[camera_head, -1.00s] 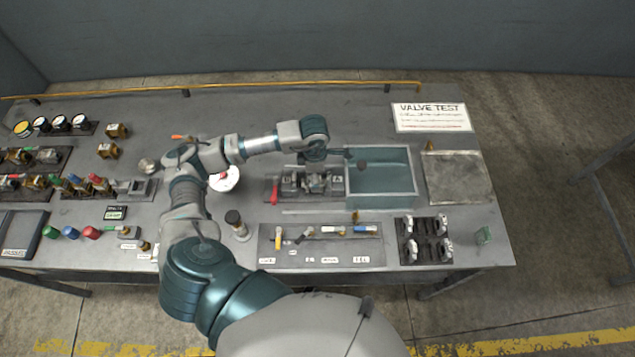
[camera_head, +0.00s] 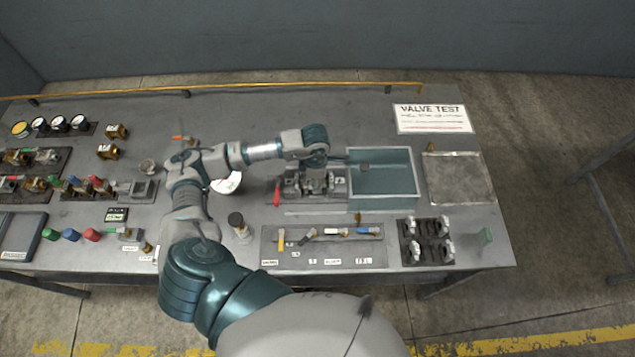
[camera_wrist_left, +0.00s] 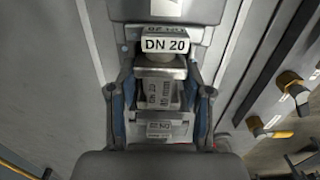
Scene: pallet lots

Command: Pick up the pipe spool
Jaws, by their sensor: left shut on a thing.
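My left gripper (camera_head: 316,185) is down at the grey fixture (camera_head: 341,185) with the red lever, left of the teal tray. In the left wrist view its two fingers (camera_wrist_left: 160,100) stand on either side of a grey metal piece marked DN 20 (camera_wrist_left: 158,92), seemingly the pipe spool, and are shut on it. The piece is still at the fixture; whether it touches the fixture is hidden. A DN 20 label (camera_wrist_left: 165,45) shows just beyond it. My right gripper is not in view.
The teal tray (camera_head: 411,175) stands right of the fixture, with a grey plate (camera_head: 458,180) beyond. A tool board (camera_head: 300,259) and a black rack (camera_head: 426,241) lie in front. A dark-capped bottle (camera_head: 238,225) and white bowl (camera_head: 227,183) stand left. A yellow rail (camera_head: 250,87) runs along the back.

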